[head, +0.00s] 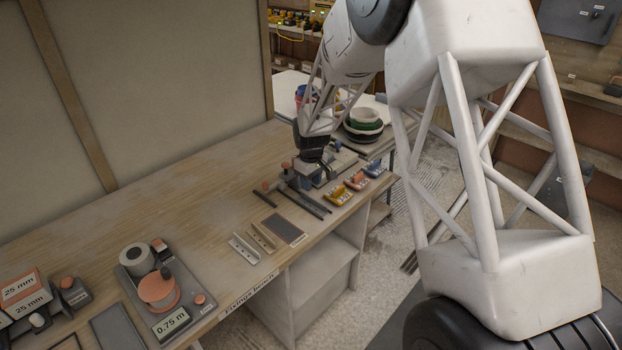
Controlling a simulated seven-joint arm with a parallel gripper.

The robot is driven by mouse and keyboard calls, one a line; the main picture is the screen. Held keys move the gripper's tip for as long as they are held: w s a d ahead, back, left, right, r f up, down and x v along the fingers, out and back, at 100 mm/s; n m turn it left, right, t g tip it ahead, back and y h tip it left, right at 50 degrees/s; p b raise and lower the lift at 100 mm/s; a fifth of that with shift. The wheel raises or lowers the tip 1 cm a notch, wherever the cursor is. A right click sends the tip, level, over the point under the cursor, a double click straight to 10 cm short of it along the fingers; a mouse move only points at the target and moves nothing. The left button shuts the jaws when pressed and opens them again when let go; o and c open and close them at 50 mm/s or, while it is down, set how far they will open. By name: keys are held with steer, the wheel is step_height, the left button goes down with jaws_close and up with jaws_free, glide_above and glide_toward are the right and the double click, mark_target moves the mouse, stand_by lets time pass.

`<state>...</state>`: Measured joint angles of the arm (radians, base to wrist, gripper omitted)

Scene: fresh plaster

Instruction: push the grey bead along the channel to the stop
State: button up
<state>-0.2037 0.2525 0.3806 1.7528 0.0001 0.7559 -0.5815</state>
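My gripper (316,168) points down over the far part of the bench, above a small cluster of grey blocks. Its fingertips are small and dark here, so I cannot tell whether they are open or shut, or whether they touch anything. Long dark bars (304,199) lie side by side on the bench just in front of the gripper; they may form the channel, but I cannot be sure. I cannot make out the grey bead or the stop; the gripper and the blocks may hide them.
Small yellow (340,194), red and blue bins line the bench's front edge, right of the gripper. A dark plate (283,229) and light metal angles (244,248) lie nearer. A spool stand (158,291) stands near left. The bench's (190,210) back middle is bare.

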mark_target(311, 204)
steer(key=shift+f, duration=3.2)
jaws_close()
